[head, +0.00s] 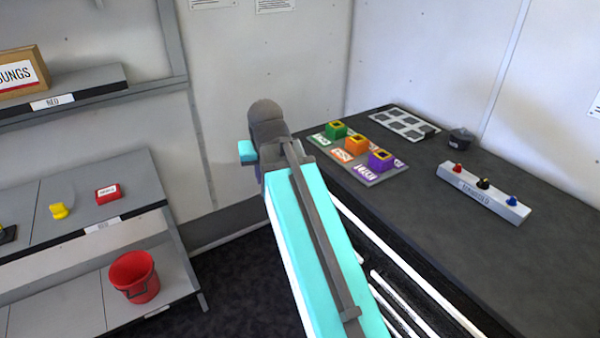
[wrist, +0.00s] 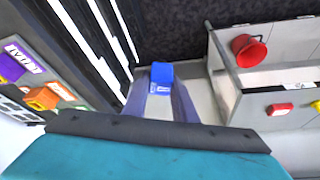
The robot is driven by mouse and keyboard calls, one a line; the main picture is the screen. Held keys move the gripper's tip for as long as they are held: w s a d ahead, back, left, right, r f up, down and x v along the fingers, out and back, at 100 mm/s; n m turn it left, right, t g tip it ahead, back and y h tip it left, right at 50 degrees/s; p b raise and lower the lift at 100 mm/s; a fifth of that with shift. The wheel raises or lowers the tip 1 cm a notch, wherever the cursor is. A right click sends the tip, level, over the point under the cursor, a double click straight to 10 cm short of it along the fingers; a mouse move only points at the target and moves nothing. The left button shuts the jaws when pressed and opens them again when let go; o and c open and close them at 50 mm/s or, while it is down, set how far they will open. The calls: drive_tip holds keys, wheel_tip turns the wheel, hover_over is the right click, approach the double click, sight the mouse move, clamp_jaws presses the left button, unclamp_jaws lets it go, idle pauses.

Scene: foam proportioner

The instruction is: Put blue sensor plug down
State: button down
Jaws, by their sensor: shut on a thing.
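The blue sensor plug (wrist: 161,72) is a small blue block with a pale label, seen in the wrist view. My gripper (wrist: 161,90) is shut on it, with a finger on either side. The plug is held in the air, with dark floor and the foot of the shelf behind it. In the head view my own arm and wrist hide the fingertips and the plug.
A dark bench (head: 430,205) on the right bears a board with green (head: 336,130), orange (head: 356,145) and purple (head: 381,160) blocks, a grey grid tray (head: 404,125) and a manifold bar (head: 485,195). Left shelves hold a red box (head: 108,194), yellow item (head: 58,211) and red bucket (head: 134,277).

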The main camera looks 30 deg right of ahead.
drive_tip(key=w+a+n+y, duration=0.1)
drive_tip(key=a+n, duration=0.2)
drive_tip(key=a, duration=0.8)
drive_tip(key=shift+w+a+r, duration=0.2)
drive_tip(key=shift+w+r, duration=0.05)
